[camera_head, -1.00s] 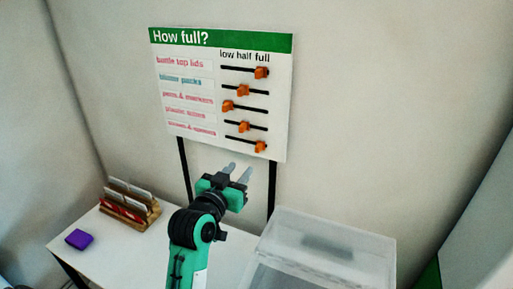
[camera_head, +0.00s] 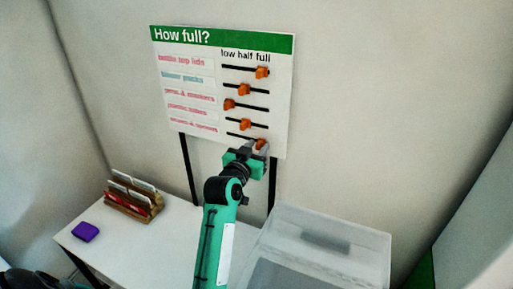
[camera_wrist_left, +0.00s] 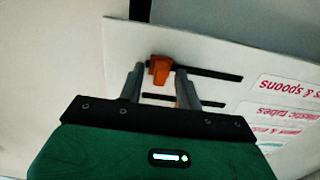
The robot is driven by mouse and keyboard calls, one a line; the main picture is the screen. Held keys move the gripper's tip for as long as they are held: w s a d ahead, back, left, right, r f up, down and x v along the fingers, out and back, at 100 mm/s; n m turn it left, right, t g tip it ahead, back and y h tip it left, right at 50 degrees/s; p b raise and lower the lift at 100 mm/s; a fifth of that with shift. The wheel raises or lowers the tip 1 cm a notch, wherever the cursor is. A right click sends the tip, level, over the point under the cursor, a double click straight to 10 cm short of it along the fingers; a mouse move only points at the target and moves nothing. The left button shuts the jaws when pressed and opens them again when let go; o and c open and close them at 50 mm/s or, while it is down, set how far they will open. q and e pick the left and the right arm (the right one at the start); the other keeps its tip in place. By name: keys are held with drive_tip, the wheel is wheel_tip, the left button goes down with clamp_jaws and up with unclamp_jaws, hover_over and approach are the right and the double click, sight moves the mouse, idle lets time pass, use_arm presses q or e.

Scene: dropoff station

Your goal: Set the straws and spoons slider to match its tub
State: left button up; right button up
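The "How full?" board (camera_head: 215,85) stands upright against the wall with several slider rows marked low, half, full. The lowest row, straws & spoons, has an orange knob (camera_head: 262,144) at its full end. My left gripper (camera_head: 257,148) is at that knob, fingers apart. In the left wrist view the knob (camera_wrist_left: 160,70) shows between the open fingers (camera_wrist_left: 160,85), nearer the left finger; contact cannot be told. Its black slot (camera_wrist_left: 210,73) runs right from it. The straws & spoons label (camera_wrist_left: 285,92) is partly out of view. My right gripper is not in view.
The plastic tubes knob (camera_head: 246,124) is just above, at about half. A translucent tub (camera_head: 325,240) stands at the front right, contents unclear. A wooden card rack (camera_head: 133,202) and a purple block (camera_head: 85,232) are on the white table (camera_head: 160,250).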

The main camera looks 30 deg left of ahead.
use_arm(q)
clamp_jaws()
drive_tip(key=shift+s+a+b, duration=0.15)
drive_tip(key=shift+a+b, duration=0.05)
drive_tip(key=shift+a, duration=2.4)
drive_tip(key=shift+s+a+b, duration=0.15)
drive_tip(key=shift+a, duration=2.4)
unclamp_jaws()
drive_tip(key=shift+a, duration=0.15)
